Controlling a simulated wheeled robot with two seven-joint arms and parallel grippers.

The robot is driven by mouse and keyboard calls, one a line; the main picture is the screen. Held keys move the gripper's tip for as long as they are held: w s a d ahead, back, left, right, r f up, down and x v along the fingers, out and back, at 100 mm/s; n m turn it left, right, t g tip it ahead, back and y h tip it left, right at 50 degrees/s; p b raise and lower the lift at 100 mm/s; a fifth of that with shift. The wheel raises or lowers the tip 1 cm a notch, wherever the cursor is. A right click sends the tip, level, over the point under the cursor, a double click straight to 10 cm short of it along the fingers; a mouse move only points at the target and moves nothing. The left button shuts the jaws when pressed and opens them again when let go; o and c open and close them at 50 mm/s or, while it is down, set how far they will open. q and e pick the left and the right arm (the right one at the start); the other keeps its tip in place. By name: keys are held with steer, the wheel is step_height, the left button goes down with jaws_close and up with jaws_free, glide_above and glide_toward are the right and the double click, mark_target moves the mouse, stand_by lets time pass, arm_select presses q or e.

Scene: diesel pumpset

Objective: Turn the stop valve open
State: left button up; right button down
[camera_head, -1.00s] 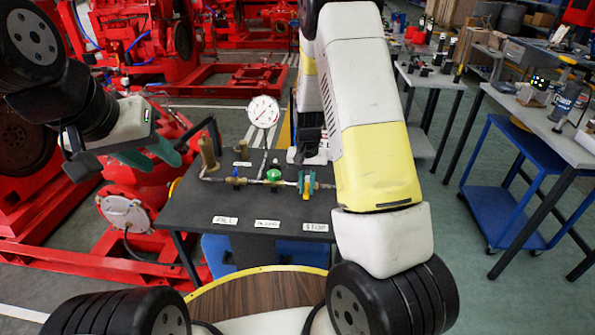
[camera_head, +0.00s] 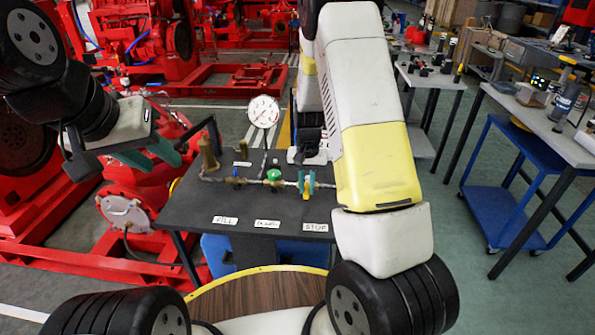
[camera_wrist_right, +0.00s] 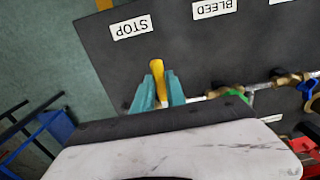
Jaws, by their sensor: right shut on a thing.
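The stop valve's yellow lever (camera_wrist_right: 156,70) shows in the right wrist view between the two teal fingers of my right gripper (camera_wrist_right: 159,84). The fingers are shut on it, and its tip sticks out toward the white STOP label (camera_wrist_right: 131,27). The lever lies across the line of the pipe; the valve body is hidden behind the gripper. In the head view the yellow lever (camera_head: 306,187) is small, at the right end of the pipe, with teal fingertips (camera_head: 307,179) around it. My left gripper (camera_head: 156,158) is open and empty, left of the panel.
The dark panel (camera_head: 195,200) carries a green-handled valve (camera_head: 274,174), a blue-handled valve (camera_head: 235,182), a brass fitting (camera_head: 208,153) and a white round gauge (camera_head: 263,111). A blue cart (camera_head: 515,205) stands at right. Red machinery (camera_head: 130,45) fills the left background.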

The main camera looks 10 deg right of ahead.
steer(key=shift+d, duration=0.1)
steer(key=d+n, duration=0.1)
steer(key=n, duration=0.1)
steer(key=d+n, duration=0.1)
steer(key=n, duration=0.1)
steer(key=shift+s+d, duration=0.1)
steer(key=shift+d, duration=0.2)
steer(key=d+n, duration=0.1)
steer(key=n, duration=0.1)
steer(key=w+d+n, duration=0.1)
steer(key=d+n, duration=0.1)
steer(key=shift+n, duration=0.3)
steer(key=n, duration=0.1)
steer(key=w+d+n, duration=0.1)
steer(key=n, duration=0.1)
steer(key=d+n, duration=0.1)
steer(key=shift+w+d, duration=0.1)
steer(key=shift+w, duration=0.25)
steer(key=shift+w+d+n, duration=0.3)
steer(key=shift+w+n, duration=0.2)
steer(key=shift+n, duration=0.55)
steer(key=shift+w+d+n, duration=0.25)
steer(key=shift+w+n, duration=0.25)
steer(key=shift+n, duration=0.55)
steer(key=c, duration=1.4)
jaws_free()
steer(key=shift+o, duration=0.2)
